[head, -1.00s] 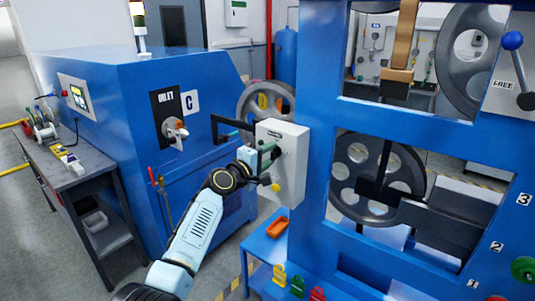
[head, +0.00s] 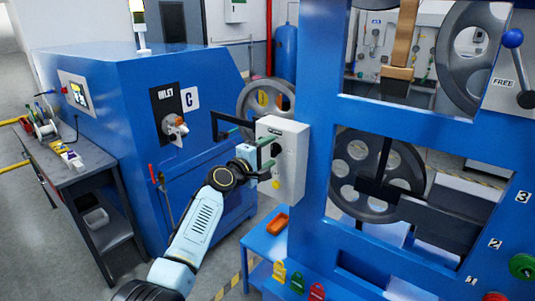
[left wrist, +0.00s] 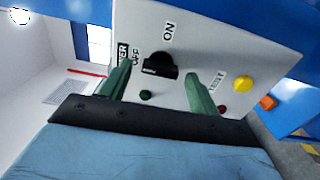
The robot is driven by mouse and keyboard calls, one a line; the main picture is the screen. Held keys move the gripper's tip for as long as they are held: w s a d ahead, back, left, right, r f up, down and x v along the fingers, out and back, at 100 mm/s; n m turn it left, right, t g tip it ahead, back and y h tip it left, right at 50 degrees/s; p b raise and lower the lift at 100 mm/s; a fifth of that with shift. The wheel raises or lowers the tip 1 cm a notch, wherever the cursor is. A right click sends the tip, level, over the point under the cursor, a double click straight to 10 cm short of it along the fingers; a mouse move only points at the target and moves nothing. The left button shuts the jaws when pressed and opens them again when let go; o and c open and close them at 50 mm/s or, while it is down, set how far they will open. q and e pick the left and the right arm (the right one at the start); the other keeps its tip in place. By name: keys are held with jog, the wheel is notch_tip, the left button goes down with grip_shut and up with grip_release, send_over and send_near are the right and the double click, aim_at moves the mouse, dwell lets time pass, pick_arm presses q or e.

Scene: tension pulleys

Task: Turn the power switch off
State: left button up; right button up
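The power switch is a black knob (left wrist: 160,66) on the white control box (head: 292,165), with ON printed on one side and OFF on the other. I cannot tell surely which label it points to. My left gripper (head: 268,157) faces the box front. In the left wrist view its two green fingers (left wrist: 158,90) are open, one on each side of the knob, with visible gaps to it. My right gripper is in neither view.
The box also carries a yellow button (left wrist: 243,83), a small red button and a green one (left wrist: 146,95). A blue frame (head: 320,130) with pulleys stands right of the box. A blue machine (head: 120,100) is left. A small blue table with an orange tray (head: 278,223) is below.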

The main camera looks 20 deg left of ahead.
pick_arm(q)
jog(key=v, duration=1.3)
jog(key=shift+s, duration=0.2)
jog(key=shift+r, duration=0.1)
notch_tip(320, 180, down, 25)
jog(key=s+m+g+y+b, duration=0.2)
jog(key=s+g+y+b, duration=0.1)
jog(key=g+b, duration=0.1)
jog(key=s+f+m+g+b, duration=0.1)
jog(key=s+f, duration=0.3)
jog(key=f, duration=0.3)
jog(key=s+f+m+g+y+b, duration=0.1)
jog(key=s+f+g, duration=0.15)
jog(key=f, duration=0.55)
jog(key=s+f+m+g+b, duration=0.1)
jog(key=s+f+m, duration=0.1)
jog(key=s+f, duration=0.4)
jog(key=s+f+m+g+y+b, duration=0.1)
jog(key=s+f+m+g+b, duration=0.3)
jog(key=s+f, duration=1.4)
jog(key=s+f+m+g+b, duration=0.1)
jog(key=s+f+m, duration=0.2)
jog(key=s, duration=0.8)
jog(key=s+f+m+g+y+b, duration=0.1)
jog(key=s+f+m+g, duration=0.1)
jog(key=s+f, duration=0.5)
jog(key=s+d+m, duration=0.1)
jog(key=s, duration=0.3)
jog(key=shift+s+f+m, duration=0.25)
jog(key=shift+f+m, duration=0.15)
